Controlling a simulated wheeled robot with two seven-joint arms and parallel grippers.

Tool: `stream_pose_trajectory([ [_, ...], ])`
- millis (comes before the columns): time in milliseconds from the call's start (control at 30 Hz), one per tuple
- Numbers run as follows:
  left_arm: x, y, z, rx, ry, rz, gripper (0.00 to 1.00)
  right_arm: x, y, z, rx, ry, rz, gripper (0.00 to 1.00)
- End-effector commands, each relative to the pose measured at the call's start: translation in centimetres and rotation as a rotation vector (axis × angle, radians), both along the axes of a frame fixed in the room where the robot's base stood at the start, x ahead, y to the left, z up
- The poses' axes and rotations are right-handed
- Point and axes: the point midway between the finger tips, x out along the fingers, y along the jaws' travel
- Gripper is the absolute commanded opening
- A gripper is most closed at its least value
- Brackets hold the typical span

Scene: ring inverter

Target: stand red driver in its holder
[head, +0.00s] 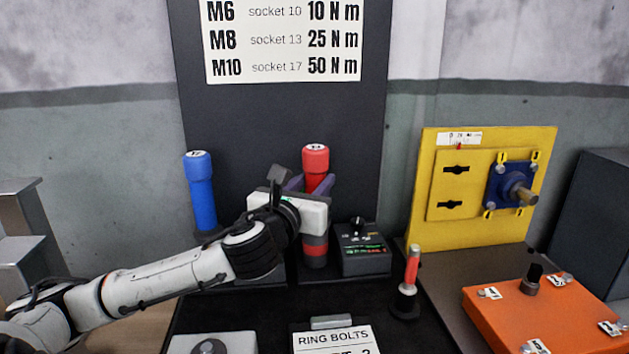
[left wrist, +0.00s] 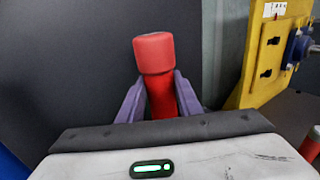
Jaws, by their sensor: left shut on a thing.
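The red driver (head: 315,158) stands upright at the back of the bench, in front of the dark board. Its red cap and shaft (left wrist: 155,55) show in the left wrist view. My left gripper (head: 309,184) is shut on its shaft, with one purple finger on each side; the fingers also show in the left wrist view (left wrist: 157,98). The driver's lower part shows below the gripper with a grey band. Its bottom end is near a dark base, and I cannot tell whether it is seated in a holder. My right gripper is not in view.
A blue driver (head: 200,190) stands to the left. A dark box with a green display (head: 365,250) is close on the right. A small red-handled tool (head: 411,270) stands farther right, before a yellow panel (head: 427,215) and an orange block (head: 500,310).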

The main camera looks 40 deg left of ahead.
Motion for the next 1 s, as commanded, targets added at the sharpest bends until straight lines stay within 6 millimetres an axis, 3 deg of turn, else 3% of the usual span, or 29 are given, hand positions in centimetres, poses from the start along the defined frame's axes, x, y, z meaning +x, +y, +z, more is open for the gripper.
stream_pose_trajectory([
  [867, -0.01, 0.02, -0.17, 0.003, -0.006, 0.0, 0.03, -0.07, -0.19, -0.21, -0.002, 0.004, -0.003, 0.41],
  [900, -0.01, 0.02, -0.2, 0.002, -0.007, 0.0, 0.33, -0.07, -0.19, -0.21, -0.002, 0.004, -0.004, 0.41],
  [1000, -0.01, 0.01, -0.25, 0.001, -0.005, 0.0, 0.5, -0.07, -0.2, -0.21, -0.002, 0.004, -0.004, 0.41],
])
